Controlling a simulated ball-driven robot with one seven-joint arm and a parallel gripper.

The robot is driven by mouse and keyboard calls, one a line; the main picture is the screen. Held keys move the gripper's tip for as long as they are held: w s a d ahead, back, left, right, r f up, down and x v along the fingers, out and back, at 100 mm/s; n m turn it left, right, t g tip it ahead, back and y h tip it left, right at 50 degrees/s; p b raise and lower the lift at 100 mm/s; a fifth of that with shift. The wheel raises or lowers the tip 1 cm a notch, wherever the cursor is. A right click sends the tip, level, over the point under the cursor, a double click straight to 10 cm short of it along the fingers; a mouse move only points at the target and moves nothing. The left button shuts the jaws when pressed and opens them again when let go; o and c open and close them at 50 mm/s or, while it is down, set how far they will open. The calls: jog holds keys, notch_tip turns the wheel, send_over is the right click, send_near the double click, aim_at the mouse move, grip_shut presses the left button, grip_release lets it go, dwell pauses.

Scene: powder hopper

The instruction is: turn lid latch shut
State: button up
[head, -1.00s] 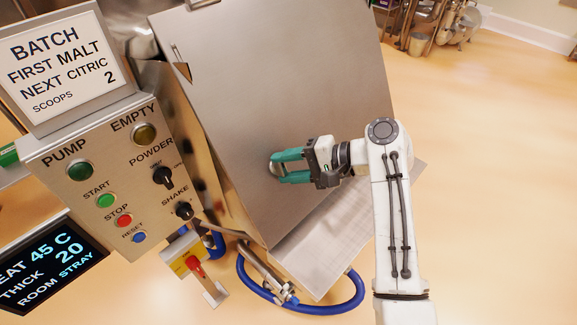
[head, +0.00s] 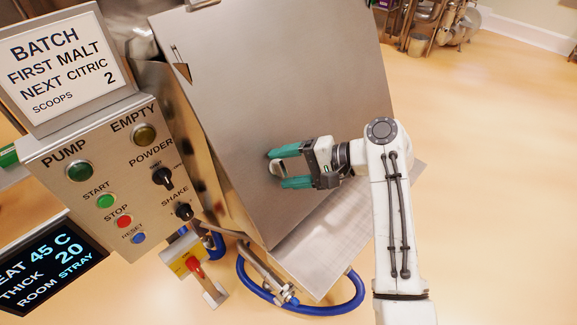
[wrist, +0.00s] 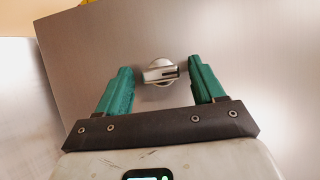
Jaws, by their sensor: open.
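The lid latch (wrist: 160,72) is a small silvery turn knob on a round base, set on the brushed steel lid (wrist: 95,40). In the wrist view its bar lies nearly level, with a dark slot at its right end. My gripper (wrist: 155,80) is open, with one green finger on each side of the latch and a clear gap to both. In the head view the latch (head: 278,169) shows between the fingers of my gripper (head: 275,170), near the lower part of the large tilted lid (head: 270,80). Contact with the lid cannot be told.
A control panel (head: 110,185) with buttons and knobs stands left of the lid. A steel shelf (head: 350,235) juts out below the lid, with a blue hose (head: 300,308) under it. Open floor (head: 490,180) lies to the right.

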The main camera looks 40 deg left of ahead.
jog(key=v, duration=1)
jog(key=shift+w+d+b, duration=0.2)
jog(key=shift+d+b, duration=0.1)
jog(key=shift+r, duration=0.15)
